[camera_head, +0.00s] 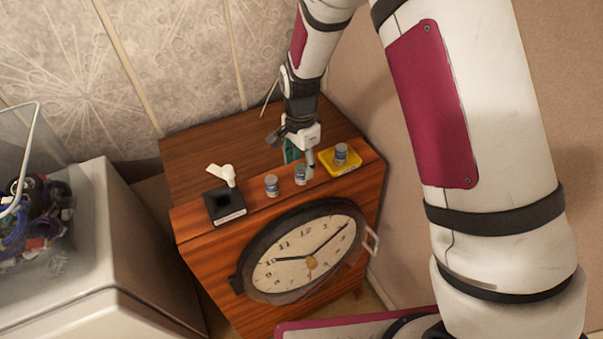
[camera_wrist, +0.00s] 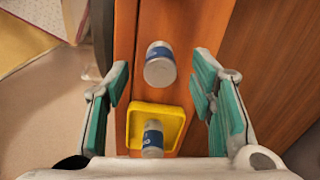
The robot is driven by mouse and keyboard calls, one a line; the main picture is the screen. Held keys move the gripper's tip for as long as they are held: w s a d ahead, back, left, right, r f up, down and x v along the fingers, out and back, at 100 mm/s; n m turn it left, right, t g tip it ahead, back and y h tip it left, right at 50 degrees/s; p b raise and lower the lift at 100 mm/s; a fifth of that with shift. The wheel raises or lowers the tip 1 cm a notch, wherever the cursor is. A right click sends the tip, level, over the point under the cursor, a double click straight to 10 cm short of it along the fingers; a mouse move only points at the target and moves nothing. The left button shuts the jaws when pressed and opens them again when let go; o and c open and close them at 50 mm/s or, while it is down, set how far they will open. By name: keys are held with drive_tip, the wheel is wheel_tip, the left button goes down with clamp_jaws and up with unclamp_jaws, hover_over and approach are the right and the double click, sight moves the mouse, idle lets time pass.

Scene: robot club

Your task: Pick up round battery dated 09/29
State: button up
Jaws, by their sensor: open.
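Three small round batteries with silver tops and blue labels are on the wooden cabinet: one at left (camera_head: 271,186), one in the middle (camera_head: 300,175), and one on a yellow tray (camera_head: 352,168) at right (camera_head: 341,153). The dates are too small to read. My gripper (camera_head: 298,158) is open and empty at the middle battery, pointing down. In the wrist view, my gripper's teal-padded fingers (camera_wrist: 162,80) are spread apart. One battery (camera_wrist: 159,66) appears between the fingertip lines, apart from both. The tray battery (camera_wrist: 153,140) is on the yellow tray (camera_wrist: 180,112), nearer the palm.
A black square holder (camera_head: 224,205) with a white piece (camera_head: 224,174) beside it is at the cabinet's left. A round clock (camera_head: 305,255) is on the cabinet's front. A bin of cables (camera_head: 35,215) is at far left. The cabinet's back top is clear.

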wheel_tip(320, 180, down, 2)
clamp_jaws()
idle(0.3)
drive_tip(key=shift+r, duration=0.15)
